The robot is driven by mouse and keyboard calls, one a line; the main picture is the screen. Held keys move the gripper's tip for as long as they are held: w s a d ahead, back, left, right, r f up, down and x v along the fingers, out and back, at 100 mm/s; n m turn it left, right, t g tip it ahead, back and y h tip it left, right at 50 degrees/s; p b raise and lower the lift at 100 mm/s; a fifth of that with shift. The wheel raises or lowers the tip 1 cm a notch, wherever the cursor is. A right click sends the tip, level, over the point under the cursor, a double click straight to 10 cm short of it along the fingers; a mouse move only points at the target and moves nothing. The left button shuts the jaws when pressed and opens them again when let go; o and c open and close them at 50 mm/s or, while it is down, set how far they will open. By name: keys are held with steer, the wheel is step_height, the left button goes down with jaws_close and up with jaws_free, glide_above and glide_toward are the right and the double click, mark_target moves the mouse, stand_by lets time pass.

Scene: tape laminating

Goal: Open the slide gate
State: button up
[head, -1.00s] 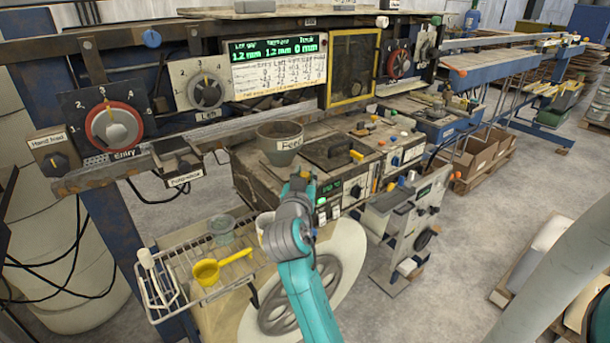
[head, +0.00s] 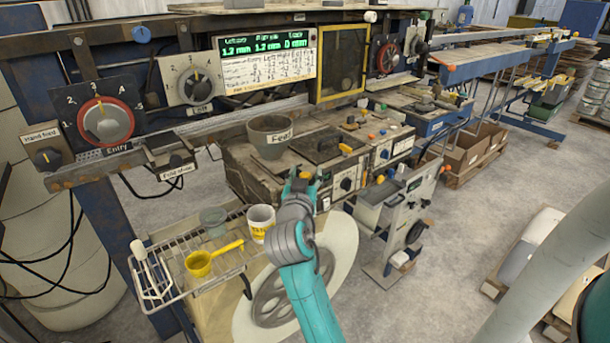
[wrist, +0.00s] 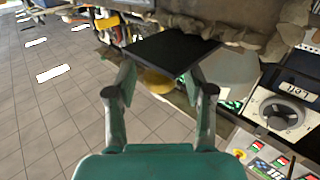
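No part in view is labelled as the slide gate, so I cannot say for sure which it is. A dark flat plate (wrist: 170,50) lies just beyond my fingertips in the wrist view. My gripper (wrist: 160,80) has its two fingers apart there; whether they touch the plate is unclear. In the head view my gripper (head: 302,188) is in front of the machine box, below and right of the grey Feed hopper (head: 271,137).
A wheeled grey unit (head: 400,215) stands right of my arm. A Left dial (wrist: 283,112) shows in the wrist view.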

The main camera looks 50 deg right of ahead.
steer(key=v, duration=1.2)
stand_by(0.5)
steer(key=s+a+f+n+t+y, duration=0.35)
steer(key=a+f+n+y, duration=0.2)
steer(key=a+f, duration=0.35)
steer(key=s+a+f+n+t+y, duration=0.2)
steer(key=s+a+f+n+y, duration=0.35)
steer(key=f, duration=0.55)
steer(key=s+a+y, duration=0.2)
steer(key=s+a, duration=0.2)
steer(key=s, duration=0.6)
steer(key=s+a+f+n+y, duration=0.1)
steer(key=s+a, duration=0.4)
steer(key=s, duration=0.5)
steer(key=shift+s+a+f+y, duration=0.2)
steer(key=shift+s+y, duration=0.1)
steer(key=shift+y, duration=0.6)
